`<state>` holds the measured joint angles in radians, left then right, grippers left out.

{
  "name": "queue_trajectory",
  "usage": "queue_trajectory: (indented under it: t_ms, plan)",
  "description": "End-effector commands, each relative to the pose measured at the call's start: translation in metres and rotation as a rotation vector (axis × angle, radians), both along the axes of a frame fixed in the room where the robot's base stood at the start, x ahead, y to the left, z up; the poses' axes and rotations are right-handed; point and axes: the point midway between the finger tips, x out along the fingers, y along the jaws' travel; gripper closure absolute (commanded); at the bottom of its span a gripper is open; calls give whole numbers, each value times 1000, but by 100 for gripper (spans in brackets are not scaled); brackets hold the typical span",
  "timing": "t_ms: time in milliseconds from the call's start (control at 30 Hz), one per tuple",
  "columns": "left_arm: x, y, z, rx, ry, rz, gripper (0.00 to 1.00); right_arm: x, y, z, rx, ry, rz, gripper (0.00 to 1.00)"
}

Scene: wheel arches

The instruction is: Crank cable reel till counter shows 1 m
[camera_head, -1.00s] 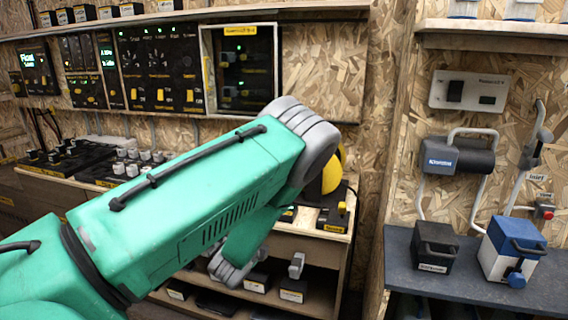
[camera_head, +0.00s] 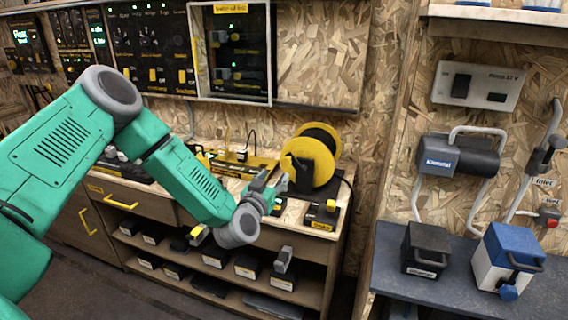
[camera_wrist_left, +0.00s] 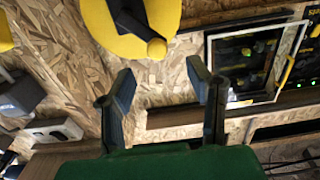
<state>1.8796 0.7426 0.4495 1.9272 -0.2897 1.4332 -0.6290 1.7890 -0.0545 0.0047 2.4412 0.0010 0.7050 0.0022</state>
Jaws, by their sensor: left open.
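The cable reel (camera_head: 309,161) has yellow round flanges and a dark drum and stands on the wooden bench at the middle of the head view. My left gripper (camera_head: 277,184) is close in front of the reel's left side. Its two fingers (camera_wrist_left: 162,85) are spread with nothing between them. A small black box with a yellow knob (camera_head: 324,214) sits in front of the reel; I cannot read a counter. My right gripper is not seen.
The bench shelves (camera_head: 190,262) below hold several small labelled boxes. Dark control panels (camera_head: 152,48) hang on the wall behind. At the right, a blue-grey counter (camera_head: 452,290) holds a black box (camera_head: 427,248) and a blue-white box (camera_head: 507,259).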

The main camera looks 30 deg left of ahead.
Motion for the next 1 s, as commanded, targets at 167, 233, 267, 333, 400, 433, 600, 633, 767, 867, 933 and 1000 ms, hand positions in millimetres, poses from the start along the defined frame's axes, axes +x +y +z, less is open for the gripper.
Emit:
queue_trajectory:
  t_ms: [167, 233, 267, 333, 400, 433, 600, 633, 767, 867, 933, 1000]
  plan:
    - [39, 8, 0, 5, -2, 2, 54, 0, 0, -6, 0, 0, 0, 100]
    - [52, 11, 0, 5, -1, 2, 54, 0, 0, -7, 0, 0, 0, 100]
    - [57, 11, 0, 5, 0, 1, 54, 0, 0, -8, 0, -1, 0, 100]
    - [68, 14, 0, 5, 0, 1, 54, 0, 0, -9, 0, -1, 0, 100]
    - [76, 16, 0, 5, 1, 0, 54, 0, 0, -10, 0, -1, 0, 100]
    - [79, 17, 0, 4, 0, 0, 54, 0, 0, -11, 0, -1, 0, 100]
    - [88, 21, -1, 2, 1, 0, 54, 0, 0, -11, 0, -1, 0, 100]
    - [89, 21, -1, 2, 1, 0, 54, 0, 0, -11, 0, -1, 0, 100]
    - [89, 22, 0, 1, 2, 0, 54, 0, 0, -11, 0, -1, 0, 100]
    - [89, 21, 0, 1, 2, 0, 54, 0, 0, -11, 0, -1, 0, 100]
    - [89, 21, 0, 3, 2, -1, 76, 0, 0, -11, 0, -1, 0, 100]
    - [89, 20, 0, 3, 2, 0, 100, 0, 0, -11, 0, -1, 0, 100]
